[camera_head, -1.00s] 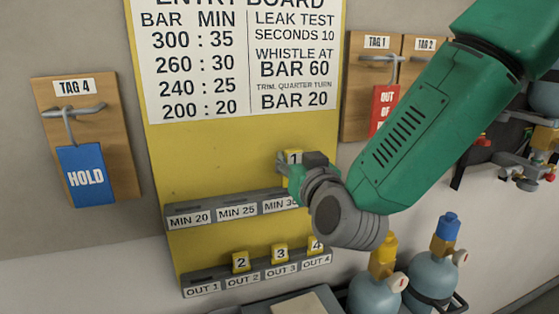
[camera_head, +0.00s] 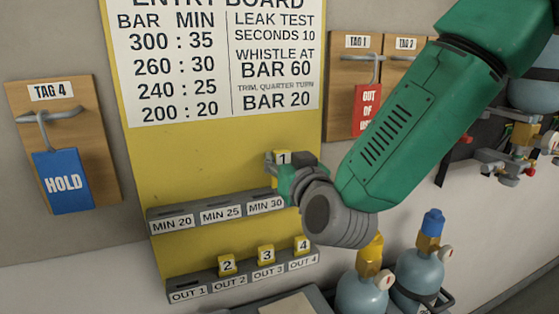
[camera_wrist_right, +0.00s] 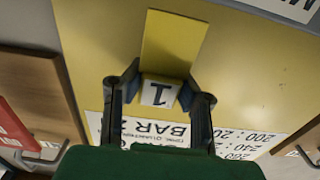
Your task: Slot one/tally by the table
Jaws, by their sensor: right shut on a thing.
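The yellow tally one (camera_head: 283,157), with a white "1" label, is held by my right gripper (camera_head: 284,178) in front of the yellow entry board (camera_head: 200,165). The right wrist view shows the tally (camera_wrist_right: 171,42) between the two dark fingers of my right gripper (camera_wrist_right: 163,80). The gripper is near the right end of the grey upper rack (camera_head: 193,211), labelled MIN 20, MIN 25 and MIN 30; the gripper hides what lies farther right. I cannot tell whether the tally touches the rack. My left gripper is not in view.
The lower rack (camera_head: 207,288), labelled OUT 1 to OUT 4, holds tally 2 (camera_head: 227,265), tally 3 (camera_head: 266,254) and tally 4 (camera_head: 302,245); OUT 1 is empty. A blue HOLD tag (camera_head: 62,182) hangs left. Cylinders (camera_head: 418,272) stand at lower right.

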